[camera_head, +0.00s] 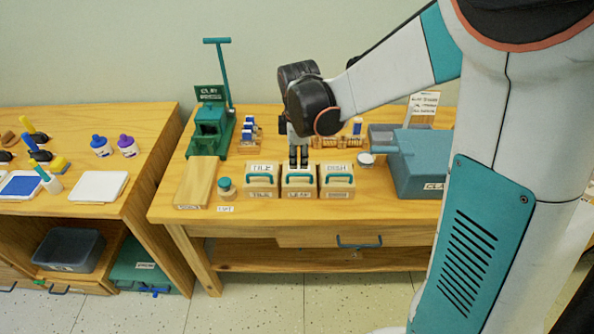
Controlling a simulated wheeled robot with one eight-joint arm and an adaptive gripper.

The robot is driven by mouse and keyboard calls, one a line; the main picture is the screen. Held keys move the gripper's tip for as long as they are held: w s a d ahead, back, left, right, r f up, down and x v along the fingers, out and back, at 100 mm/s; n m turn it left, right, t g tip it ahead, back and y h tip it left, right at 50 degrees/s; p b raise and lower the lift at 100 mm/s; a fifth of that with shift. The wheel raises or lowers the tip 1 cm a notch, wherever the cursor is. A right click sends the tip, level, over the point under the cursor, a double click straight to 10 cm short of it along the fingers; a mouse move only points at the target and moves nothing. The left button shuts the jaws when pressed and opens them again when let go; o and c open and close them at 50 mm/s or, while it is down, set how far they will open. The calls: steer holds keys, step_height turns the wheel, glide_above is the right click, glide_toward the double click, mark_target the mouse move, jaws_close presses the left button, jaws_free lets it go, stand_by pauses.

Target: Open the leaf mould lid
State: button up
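Three wooden box moulds with teal handles stand in a row on the wooden table. The middle one, the leaf mould (299,187), has a front label that seems to read LEAF. Its lid looks shut, with a teal handle (299,174) on the near side. My gripper (299,167) points down over the back of this mould, just behind the handle. Its two dark fingers show side by side, with at most a narrow gap. I cannot tell whether they touch the lid.
The tile mould (261,187) stands close on the left and the dish mould (337,187) close on the right. A green jar (226,188) and a wooden board (195,184) are further left. A grey-teal box (420,170) stands right, and a green press (211,125) back left.

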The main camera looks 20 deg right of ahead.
mark_target(298, 174)
steer(key=f, duration=0.2)
steer(key=w+f+b, duration=0.1)
steer(key=f, duration=0.2)
steer(key=f+b, duration=0.1)
steer(key=f, duration=0.1)
steer(key=shift+w+d+f, duration=0.2)
steer(key=shift+d+f, duration=0.05)
steer(key=shift+f, duration=0.1)
jaws_close()
